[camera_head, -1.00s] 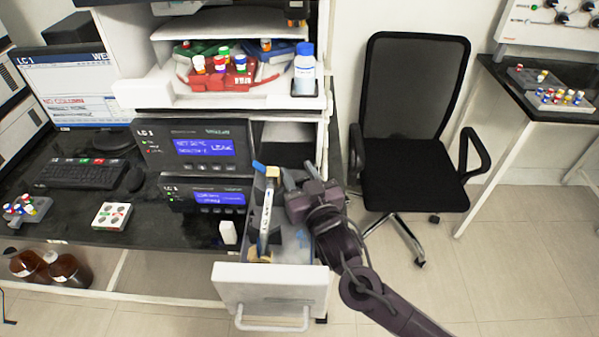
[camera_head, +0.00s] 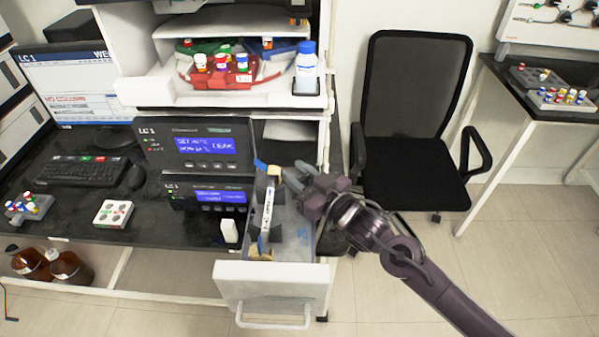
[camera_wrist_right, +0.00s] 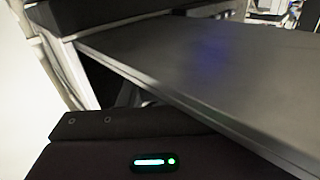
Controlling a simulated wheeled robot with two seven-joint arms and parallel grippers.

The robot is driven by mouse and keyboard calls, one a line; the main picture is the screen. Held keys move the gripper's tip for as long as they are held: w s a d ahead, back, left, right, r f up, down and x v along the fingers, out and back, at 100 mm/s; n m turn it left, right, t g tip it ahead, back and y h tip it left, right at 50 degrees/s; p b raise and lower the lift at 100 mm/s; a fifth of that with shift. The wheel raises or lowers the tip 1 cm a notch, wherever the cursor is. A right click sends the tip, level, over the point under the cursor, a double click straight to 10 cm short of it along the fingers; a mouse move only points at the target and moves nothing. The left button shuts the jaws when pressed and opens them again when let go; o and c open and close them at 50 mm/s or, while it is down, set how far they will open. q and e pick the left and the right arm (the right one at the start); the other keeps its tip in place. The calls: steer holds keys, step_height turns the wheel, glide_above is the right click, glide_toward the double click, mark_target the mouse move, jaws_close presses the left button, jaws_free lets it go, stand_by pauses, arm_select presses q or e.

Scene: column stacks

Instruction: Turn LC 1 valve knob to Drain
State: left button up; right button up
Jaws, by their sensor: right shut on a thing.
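LC 1 is marked on the upper instrument (camera_head: 160,150) and on the monitor (camera_head: 70,75). My right gripper (camera_head: 295,172) is over the far right part of the open drawer, right of the labelled column (camera_head: 267,215). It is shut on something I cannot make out. The right wrist view shows no fingertips. My left gripper is not in view.
The drawer (camera_head: 270,272) stands pulled out, its front towards me. A black chair (camera_head: 410,190) is at the right, with a dark side table (camera_head: 515,92) beyond.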

stand_by(0.3)
steer(key=o, duration=0.7)
steer(key=shift+a, duration=0.1)
